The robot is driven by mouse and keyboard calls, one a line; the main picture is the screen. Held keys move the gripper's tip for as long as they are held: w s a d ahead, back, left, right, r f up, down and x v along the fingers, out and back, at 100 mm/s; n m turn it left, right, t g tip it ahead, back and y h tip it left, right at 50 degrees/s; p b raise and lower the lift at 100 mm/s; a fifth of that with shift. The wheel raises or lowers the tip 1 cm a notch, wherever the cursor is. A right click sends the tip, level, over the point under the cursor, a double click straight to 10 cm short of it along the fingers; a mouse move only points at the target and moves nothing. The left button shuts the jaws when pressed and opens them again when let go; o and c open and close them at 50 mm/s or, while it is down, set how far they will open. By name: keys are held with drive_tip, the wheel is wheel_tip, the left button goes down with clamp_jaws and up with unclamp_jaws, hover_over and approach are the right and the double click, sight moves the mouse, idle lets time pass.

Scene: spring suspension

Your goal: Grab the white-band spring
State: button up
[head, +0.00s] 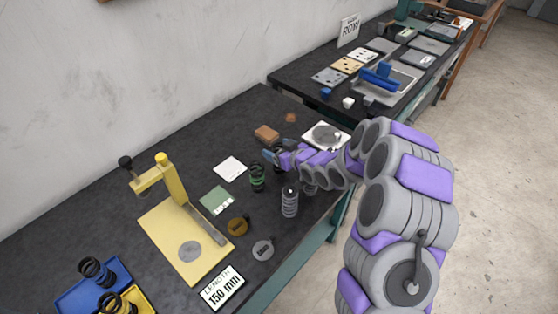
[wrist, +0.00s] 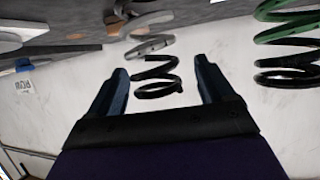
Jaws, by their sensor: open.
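In the wrist view, which shows the scene upside down, a black spring with a pale whitish-grey band (wrist: 150,48) stands in the gap between my fingertips. My gripper (wrist: 160,75) is open, one finger on each side, and I see no contact with the coil. In the head view my gripper (head: 270,157) is over the table behind the green-band spring (head: 257,177). The white-band spring is not clearly visible there, likely hidden by my gripper. The green-band spring also shows at the right of the wrist view (wrist: 287,45).
A grey spring (head: 290,201) stands nearer the front edge. A yellow press stand (head: 180,235), a brown block (head: 266,133), a white card (head: 230,168) and a white scale (head: 326,136) are around. Springs sit in blue (head: 78,296) and yellow trays at lower left.

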drive_tip(key=shift+a, duration=0.1)
drive_tip(key=shift+d+r, duration=0.1)
drive_tip(key=shift+d, duration=0.35)
drive_tip(key=c, duration=0.4)
drive_tip(key=shift+a, duration=0.3)
drive_tip(key=c, duration=0.9)
drive_tip(key=shift+d, duration=0.15)
clamp_jaws()
